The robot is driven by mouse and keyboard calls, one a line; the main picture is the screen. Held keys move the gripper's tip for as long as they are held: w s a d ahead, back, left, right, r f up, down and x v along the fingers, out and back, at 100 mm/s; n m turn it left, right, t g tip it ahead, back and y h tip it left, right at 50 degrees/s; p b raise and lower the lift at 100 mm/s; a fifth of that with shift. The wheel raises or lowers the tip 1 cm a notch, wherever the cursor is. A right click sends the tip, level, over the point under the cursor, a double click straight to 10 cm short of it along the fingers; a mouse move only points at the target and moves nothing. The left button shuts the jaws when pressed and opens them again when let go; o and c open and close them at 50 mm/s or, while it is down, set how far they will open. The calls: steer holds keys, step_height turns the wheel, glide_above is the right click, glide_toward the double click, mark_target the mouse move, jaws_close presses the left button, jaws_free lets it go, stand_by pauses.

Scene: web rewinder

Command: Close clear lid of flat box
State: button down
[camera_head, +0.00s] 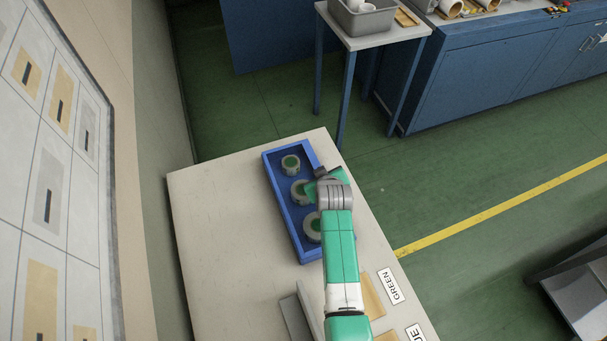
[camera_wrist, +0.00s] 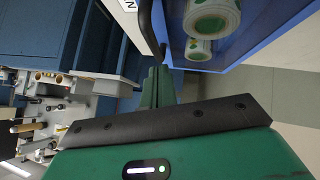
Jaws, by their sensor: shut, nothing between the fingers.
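A flat blue box (camera_head: 275,196) lies on the pale table, with three green-and-white rolls standing in it in a row: far (camera_head: 291,163), middle (camera_head: 298,190) and near (camera_head: 311,228). In the wrist view, part of the blue box (camera_wrist: 258,40) and two rolls (camera_wrist: 212,16) show at the upper right. I cannot clearly make out a clear lid in either view. My gripper (camera_wrist: 157,82) is shut and empty, close beside the box wall. In the head view, my arm covers part of the box's right side, and the fingertips are hard to make out.
The pale table (camera_head: 215,220) has free room left of the box. A grey flat piece (camera_head: 294,317) and a GREEN label (camera_head: 390,286) lie nearer. A blue-legged stand (camera_head: 375,40) with a grey bin (camera_head: 363,17) stands beyond the table. A wall panel (camera_head: 50,150) is at left.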

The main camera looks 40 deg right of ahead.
steer(key=shift+d+f, duration=0.15)
steer(key=shift+f, duration=0.3)
steer(key=shift+s+d+f+b, duration=0.15)
steer(key=shift+d+f+b, duration=0.2)
steer(key=shift+b, duration=0.25)
steer(key=shift+f, duration=0.15)
steer(key=p+v, duration=1)
steer(key=shift+d+r+p, duration=0.25)
steer(key=shift+r+p, duration=0.05)
steer(key=shift+p, duration=0.1)
